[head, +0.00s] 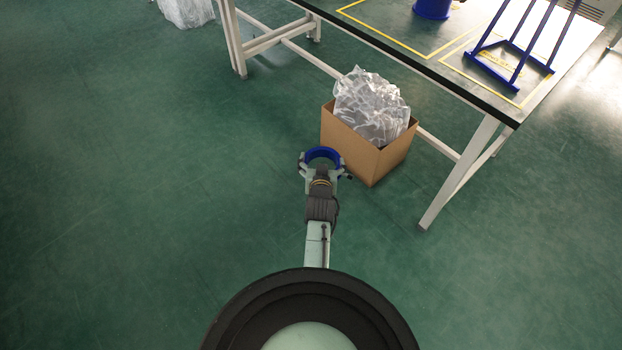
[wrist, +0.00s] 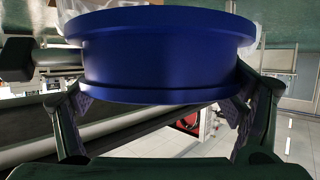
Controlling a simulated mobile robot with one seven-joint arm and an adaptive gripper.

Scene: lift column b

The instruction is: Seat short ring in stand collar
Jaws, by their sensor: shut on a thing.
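A short blue ring (head: 322,152) is held in my gripper (head: 322,160) in the head view. The ring also fills the upper middle of the wrist view (wrist: 160,60), with a finger pad on either side of it. My gripper is shut on the ring. On the table at the top right of the head view stand a blue cylindrical piece (head: 433,8), cut off by the frame edge, and a blue frame stand (head: 515,60) with upright rods. I cannot tell which of them has the collar. The ring is apart from both.
A cardboard box (head: 365,148) full of clear plastic wrap (head: 372,105) stands on the floor just right of my gripper. The table (head: 440,70) has yellow-taped outlines and pale legs. More plastic wrap (head: 187,10) lies at the top left. The green floor at left is clear.

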